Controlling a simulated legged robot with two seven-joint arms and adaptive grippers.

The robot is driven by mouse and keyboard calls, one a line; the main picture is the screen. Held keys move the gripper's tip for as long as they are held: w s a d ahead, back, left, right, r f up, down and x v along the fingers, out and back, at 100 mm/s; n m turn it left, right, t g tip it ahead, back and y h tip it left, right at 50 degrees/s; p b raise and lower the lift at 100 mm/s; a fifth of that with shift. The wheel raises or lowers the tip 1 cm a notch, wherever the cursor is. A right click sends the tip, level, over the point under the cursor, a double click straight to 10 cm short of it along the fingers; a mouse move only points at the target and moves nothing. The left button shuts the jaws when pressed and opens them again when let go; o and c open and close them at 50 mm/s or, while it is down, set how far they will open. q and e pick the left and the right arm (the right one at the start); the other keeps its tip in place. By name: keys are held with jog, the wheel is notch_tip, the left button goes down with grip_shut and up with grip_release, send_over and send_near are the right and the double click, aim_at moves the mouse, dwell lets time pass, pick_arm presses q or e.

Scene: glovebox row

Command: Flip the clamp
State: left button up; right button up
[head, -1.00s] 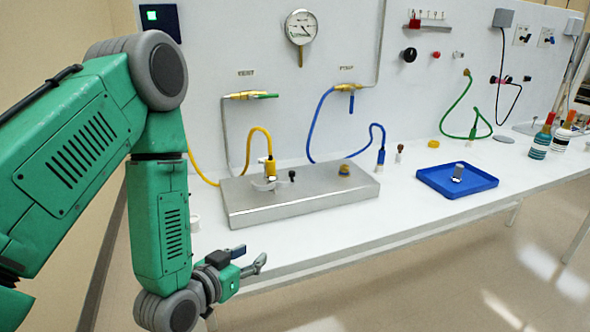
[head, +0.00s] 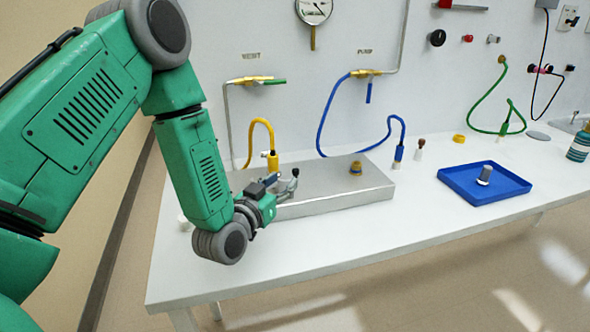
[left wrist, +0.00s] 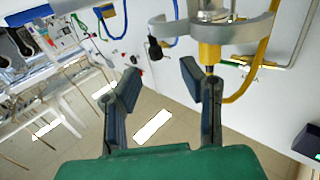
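The clamp (left wrist: 258,30) is a grey, open curved band in the left wrist view. It lies around a metal flange above the yellow hose fitting (left wrist: 210,52). A black knob (left wrist: 155,48) shows at the band's left end; I cannot tell whether they touch. In the head view my left gripper (head: 290,183) is over the left part of the metal block (head: 330,190) and hides the clamp; the yellow fitting (head: 273,160) shows just behind. In the left wrist view the gripper's fingers (left wrist: 160,85) are apart with nothing between them. My right gripper is out of view.
A blue hose (head: 325,120) runs from the wall panel to its connector (head: 398,152) behind the block. A blue tray (head: 455,183) holding a grey piece stands to the right. The white bench (head: 340,235) is clear in front of the block.

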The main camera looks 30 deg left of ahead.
aim_at(294, 172)
pick_arm(q)
jog(key=w, duration=0.5)
jog(key=shift+w+d+r, duration=0.15)
jog(key=shift+w+r, duration=0.05)
jog(key=shift+w+f, duration=0.1)
jog(key=shift+w, duration=0.35)
jog(key=shift+a, duration=0.3)
jog(key=shift+c, duration=0.5)
jog(key=c, duration=0.6)
jog(key=shift+d, duration=0.15)
grip_shut()
